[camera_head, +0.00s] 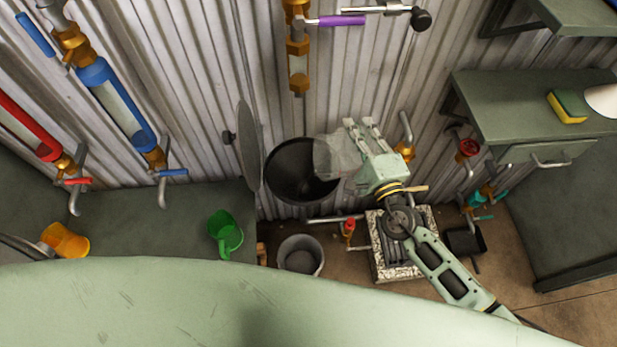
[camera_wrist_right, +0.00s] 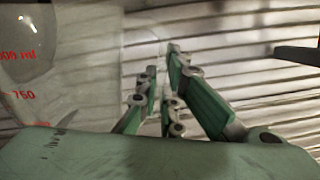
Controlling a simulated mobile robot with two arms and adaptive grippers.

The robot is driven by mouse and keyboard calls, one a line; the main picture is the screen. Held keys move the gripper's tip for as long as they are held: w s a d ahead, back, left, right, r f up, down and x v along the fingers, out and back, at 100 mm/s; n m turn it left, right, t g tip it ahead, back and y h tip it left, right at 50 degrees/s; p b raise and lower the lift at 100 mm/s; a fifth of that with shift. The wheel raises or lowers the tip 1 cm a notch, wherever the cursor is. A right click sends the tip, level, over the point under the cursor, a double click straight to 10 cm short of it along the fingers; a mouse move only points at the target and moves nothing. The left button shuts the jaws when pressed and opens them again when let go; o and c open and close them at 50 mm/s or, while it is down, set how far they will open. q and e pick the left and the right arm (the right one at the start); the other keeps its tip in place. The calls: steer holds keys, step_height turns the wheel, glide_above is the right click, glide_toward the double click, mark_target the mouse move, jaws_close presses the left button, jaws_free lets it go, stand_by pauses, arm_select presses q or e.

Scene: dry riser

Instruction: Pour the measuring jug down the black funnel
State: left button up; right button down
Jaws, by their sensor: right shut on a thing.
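The clear measuring jug (camera_head: 333,157) is just left of my right gripper (camera_head: 364,124), beside and partly over the right rim of the black funnel. My right gripper is shut on the jug; its grip point on the jug is hard to make out. In the right wrist view the jug (camera_wrist_right: 60,70) fills the left side with red markings, and the gripper fingers (camera_wrist_right: 172,85) show in the middle. The black funnel (camera_head: 290,185) is a wide dark opening by the corrugated wall. I cannot tell the jug's exact tilt or its contents. My left gripper is out of view.
A round grey lid (camera_head: 248,145) stands upright at the funnel's left. A grey bucket (camera_head: 300,255) is below it. A green jug (camera_head: 226,233) and an orange cup (camera_head: 66,240) are on the left bench. A valve pipe (camera_head: 405,130) is close right of my gripper.

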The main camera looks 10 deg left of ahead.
steer(key=shift+s+a+r+n+p, duration=0.1)
steer(key=shift+s+a+n+p, duration=0.2)
steer(key=shift+a, duration=0.3)
stand_by(0.3)
